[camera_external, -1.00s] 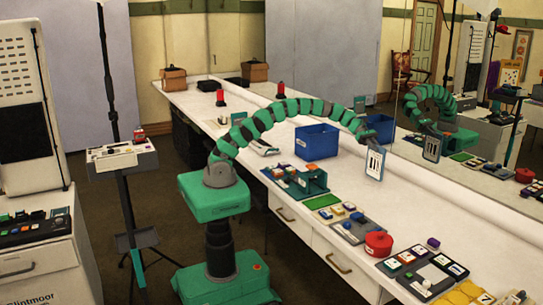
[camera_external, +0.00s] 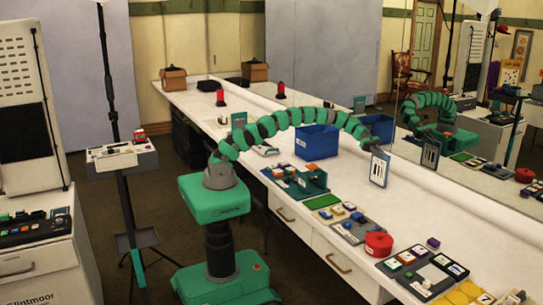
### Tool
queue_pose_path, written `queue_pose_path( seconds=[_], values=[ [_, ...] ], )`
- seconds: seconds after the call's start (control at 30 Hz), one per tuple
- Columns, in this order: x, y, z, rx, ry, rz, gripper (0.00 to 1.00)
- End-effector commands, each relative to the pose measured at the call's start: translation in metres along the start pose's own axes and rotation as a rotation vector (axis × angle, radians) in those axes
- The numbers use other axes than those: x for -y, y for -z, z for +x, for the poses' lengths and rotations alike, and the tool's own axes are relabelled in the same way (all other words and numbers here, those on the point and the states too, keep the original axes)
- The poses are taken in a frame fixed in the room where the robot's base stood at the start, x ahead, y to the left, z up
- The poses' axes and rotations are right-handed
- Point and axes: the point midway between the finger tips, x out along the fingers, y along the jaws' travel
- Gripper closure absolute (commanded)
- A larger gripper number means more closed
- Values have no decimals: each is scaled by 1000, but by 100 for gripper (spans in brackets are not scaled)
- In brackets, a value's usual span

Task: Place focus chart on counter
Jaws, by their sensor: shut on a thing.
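The focus chart (camera_external: 379,170) is a small upright white card with dark bars and a blue-grey edge. My gripper (camera_external: 379,153) is shut on its upper edge, at the end of my green arm. The chart is over the white counter (camera_external: 440,222), near its mirrored back side. I cannot tell whether its lower edge touches the counter. The mirror shows a reflection of the chart (camera_external: 430,154).
A blue bin (camera_external: 317,142) stands left of the chart. Nearer the front edge are a teal holder (camera_external: 312,180), a board with small blocks (camera_external: 354,228) and a round red container (camera_external: 379,243). Bare counter lies around and right of the chart.

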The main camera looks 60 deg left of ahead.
Motion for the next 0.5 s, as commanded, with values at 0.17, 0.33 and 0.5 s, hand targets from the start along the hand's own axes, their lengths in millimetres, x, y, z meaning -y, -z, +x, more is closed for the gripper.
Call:
queue_pose_path(
  seconds=[0.17,0.33,0.5],
  values=[
    [0,1,0,0,0,0,68],
    [0,1,0,0,0,0,63],
    [0,1,0,0,0,0,63]
  ],
)
